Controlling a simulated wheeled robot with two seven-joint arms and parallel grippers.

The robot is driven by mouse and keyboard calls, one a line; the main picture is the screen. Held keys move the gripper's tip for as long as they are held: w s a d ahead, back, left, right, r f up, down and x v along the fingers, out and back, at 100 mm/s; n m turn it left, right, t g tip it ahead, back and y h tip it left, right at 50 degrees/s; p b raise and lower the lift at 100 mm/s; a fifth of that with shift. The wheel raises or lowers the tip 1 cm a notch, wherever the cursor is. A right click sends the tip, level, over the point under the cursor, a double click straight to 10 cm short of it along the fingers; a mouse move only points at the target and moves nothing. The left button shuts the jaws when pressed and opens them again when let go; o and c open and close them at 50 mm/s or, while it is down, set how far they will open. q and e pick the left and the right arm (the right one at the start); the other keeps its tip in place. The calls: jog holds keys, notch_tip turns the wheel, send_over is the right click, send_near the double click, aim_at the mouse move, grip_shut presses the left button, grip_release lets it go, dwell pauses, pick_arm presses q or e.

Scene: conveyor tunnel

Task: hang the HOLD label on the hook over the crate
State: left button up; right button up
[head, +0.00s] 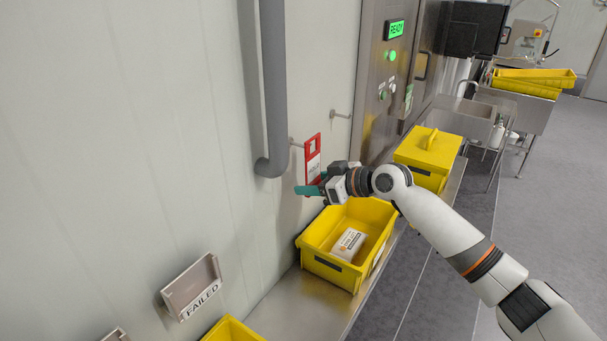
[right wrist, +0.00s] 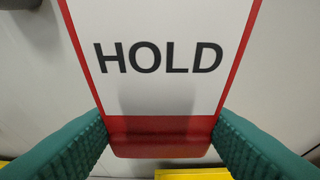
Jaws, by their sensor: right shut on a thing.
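The HOLD label (head: 313,172) is a red-edged white tag with a square opening near its top. My right gripper (head: 316,189) has teal fingers and is shut on the label's lower end. In the right wrist view the label (right wrist: 158,85) stands between both fingers, with its word readable. A short wall hook (head: 296,143) shows just left of the label's upper part. I cannot tell whether its tip is in the opening. The yellow crate (head: 328,271) below holds a white box (head: 348,244). My left gripper is not in view.
A second hook (head: 341,115) sticks out farther along the wall. A grey pipe (head: 273,80) runs down the wall left of the label. A lidded yellow crate (head: 429,150) stands behind the open one. A FAILED holder (head: 192,287) is on the wall at lower left.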

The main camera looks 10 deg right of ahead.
jog(key=shift+s+d, duration=1.35)
